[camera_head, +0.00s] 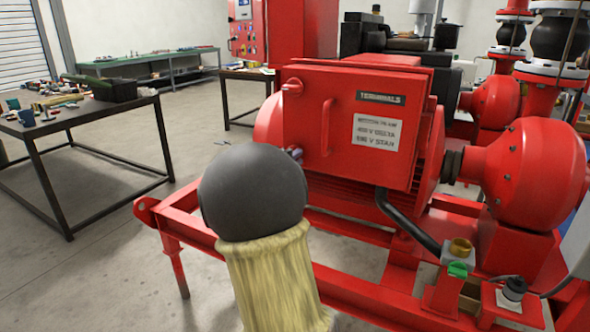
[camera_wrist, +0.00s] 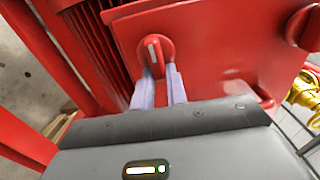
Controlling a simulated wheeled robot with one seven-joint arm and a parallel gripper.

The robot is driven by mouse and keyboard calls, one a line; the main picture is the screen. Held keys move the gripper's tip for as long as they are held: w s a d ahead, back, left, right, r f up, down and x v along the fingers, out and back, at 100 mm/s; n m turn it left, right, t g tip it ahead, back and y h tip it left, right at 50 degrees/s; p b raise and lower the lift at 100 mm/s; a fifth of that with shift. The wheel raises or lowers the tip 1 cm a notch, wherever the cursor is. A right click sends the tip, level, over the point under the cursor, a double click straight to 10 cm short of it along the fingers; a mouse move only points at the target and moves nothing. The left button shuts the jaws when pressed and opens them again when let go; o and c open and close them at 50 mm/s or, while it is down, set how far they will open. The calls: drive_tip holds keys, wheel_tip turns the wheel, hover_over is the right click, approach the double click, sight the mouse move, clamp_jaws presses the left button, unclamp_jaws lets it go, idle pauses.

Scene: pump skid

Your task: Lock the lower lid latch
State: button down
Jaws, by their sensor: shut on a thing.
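The red terminal box (camera_head: 350,125) has a lid with a handle and a "TERMINALS" plate. The lower lid latch (camera_wrist: 156,54) is a round red knob with a raised grip and a pale mark line, near the lid edge in the wrist view. My gripper (camera_wrist: 162,76) is shut on this latch, with a pale finger on either side of its grip. In the head view my arm hides most of the gripper; only a fingertip (camera_head: 295,154) shows at the lid's lower left. The upper lid latch (camera_head: 292,87) is at the lid's upper left corner.
The red skid frame (camera_head: 345,225) runs below the box. A red pump casing (camera_head: 535,172) stands to the right, and a black conduit (camera_head: 405,222) leaves the box underneath. A dark table (camera_head: 100,118) with tools stands at left; the floor between is mostly clear.

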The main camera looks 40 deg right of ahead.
idle(0.3)
drive_tip(key=c, duration=1.4)
unclamp_jaws()
drive_tip(key=p+v, duration=0.1)
drive_tip(key=v, duration=1.6)
drive_tip(key=shift+a, duration=0.2)
drive_tip(key=shift+w+f, duration=0.1)
